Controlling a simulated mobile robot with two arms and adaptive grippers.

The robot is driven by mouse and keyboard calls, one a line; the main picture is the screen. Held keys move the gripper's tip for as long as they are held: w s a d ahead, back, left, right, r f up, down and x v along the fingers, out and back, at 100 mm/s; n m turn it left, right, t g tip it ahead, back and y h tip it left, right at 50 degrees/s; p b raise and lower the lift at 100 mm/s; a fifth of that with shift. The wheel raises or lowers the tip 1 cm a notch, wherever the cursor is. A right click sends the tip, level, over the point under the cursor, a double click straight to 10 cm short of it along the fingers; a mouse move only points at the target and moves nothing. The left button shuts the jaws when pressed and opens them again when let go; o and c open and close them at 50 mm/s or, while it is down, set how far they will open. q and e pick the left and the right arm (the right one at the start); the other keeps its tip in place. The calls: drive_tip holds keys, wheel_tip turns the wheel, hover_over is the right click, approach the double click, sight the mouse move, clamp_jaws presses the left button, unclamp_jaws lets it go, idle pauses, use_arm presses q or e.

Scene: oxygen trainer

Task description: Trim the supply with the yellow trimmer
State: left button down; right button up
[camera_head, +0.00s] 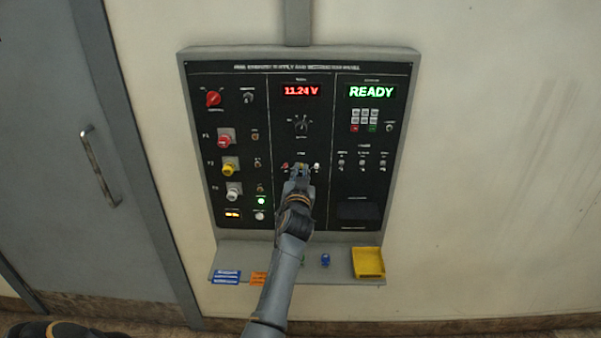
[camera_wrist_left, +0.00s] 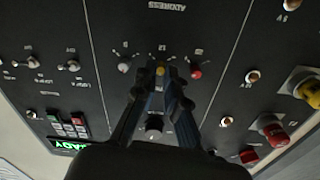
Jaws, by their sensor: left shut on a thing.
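The panel (camera_head: 225,105) is upright on the wall. My left gripper (camera_head: 300,169) is at its middle section, with its fingers closed around the yellow trimmer, whose yellow top (camera_wrist_left: 160,71) shows between the fingertips (camera_wrist_left: 160,78) in the left wrist view. A red trimmer (camera_wrist_left: 196,73) and a white trimmer (camera_wrist_left: 124,67) sit on either side, apart from the fingers. The red voltage display (camera_head: 301,91) above reads 11.24 V. The green display (camera_head: 372,92) reads READY. My right gripper is not in view.
A black rotary knob (camera_head: 301,126) sits above the trimmers. Red, yellow and white buttons (camera_head: 230,168) stick out at left. Toggles and a keypad (camera_head: 364,120) are at right. The shelf below (camera_head: 345,281) holds a yellow tray (camera_head: 368,262), a blue item (camera_head: 325,260) and labels.

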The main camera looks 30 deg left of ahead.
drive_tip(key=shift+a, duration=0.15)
use_arm(q)
drive_tip(key=shift+m, duration=2)
drive_tip(key=m, duration=0.2)
drive_tip(key=shift+m, duration=0.3)
drive_tip(key=shift+r+m+p, duration=0.15)
drive_tip(key=shift+m+p, duration=0.3)
drive_tip(key=shift+m, duration=1.35)
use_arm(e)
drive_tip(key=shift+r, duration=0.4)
use_arm(q)
drive_tip(key=c, duration=1.4)
unclamp_jaws()
drive_tip(key=shift+w+a, duration=0.1)
drive_tip(key=shift+w, duration=0.05)
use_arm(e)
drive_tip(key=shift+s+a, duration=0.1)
